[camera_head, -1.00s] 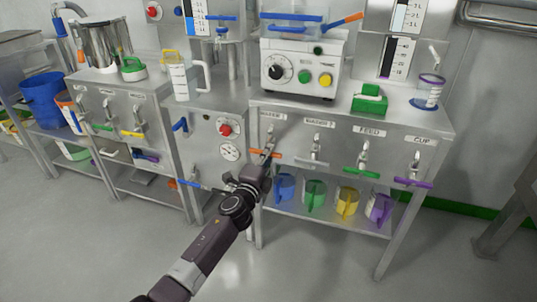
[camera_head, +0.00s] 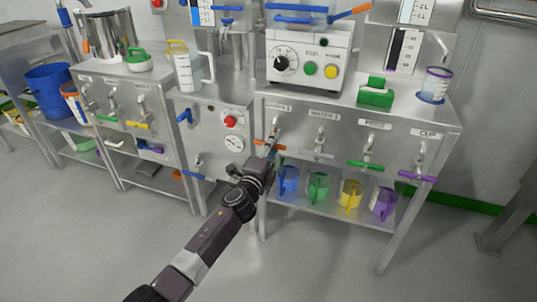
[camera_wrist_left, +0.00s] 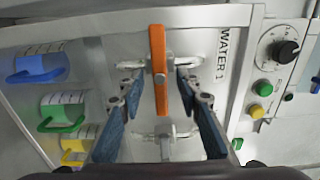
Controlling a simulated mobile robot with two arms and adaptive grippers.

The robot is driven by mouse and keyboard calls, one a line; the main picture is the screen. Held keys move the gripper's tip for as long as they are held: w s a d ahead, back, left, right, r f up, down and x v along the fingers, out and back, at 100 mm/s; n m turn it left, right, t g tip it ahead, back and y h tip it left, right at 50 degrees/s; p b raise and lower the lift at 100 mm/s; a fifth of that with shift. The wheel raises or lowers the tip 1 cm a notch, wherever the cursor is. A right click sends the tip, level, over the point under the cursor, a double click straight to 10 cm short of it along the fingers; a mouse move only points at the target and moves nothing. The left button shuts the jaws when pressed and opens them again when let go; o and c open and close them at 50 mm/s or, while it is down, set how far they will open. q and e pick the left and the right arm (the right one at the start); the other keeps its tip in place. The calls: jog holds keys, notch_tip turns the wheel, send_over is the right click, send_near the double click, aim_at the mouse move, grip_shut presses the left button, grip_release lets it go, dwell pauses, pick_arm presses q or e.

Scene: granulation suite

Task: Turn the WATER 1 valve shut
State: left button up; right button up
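The WATER 1 valve has an orange bar handle (camera_wrist_left: 158,70), which stands upright in the left wrist view beside its "WATER 1" label (camera_wrist_left: 222,55). In the head view the orange handle (camera_head: 261,144) lies crosswise on the front panel, partly covered by my gripper. My left gripper (camera_head: 270,154) is in front of this valve. In the left wrist view its blue-padded fingers (camera_wrist_left: 160,115) are spread apart, one on each side of the handle, with visible gaps. Nothing is between the fingertips except the handle's line. My right gripper is not in view.
Neighbouring valves have a grey handle (camera_head: 317,154), a green handle (camera_head: 366,165) and a purple handle (camera_head: 417,176). Coloured jugs, including a blue one (camera_head: 288,180), stand on the shelf below. Left of the gripper is a panel with a red button (camera_head: 231,122). The floor in front is clear.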

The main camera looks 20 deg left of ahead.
pick_arm(q)
jog(key=s, duration=1.1)
jog(key=shift+s+a, duration=0.2)
jog(key=shift+s, duration=0.15)
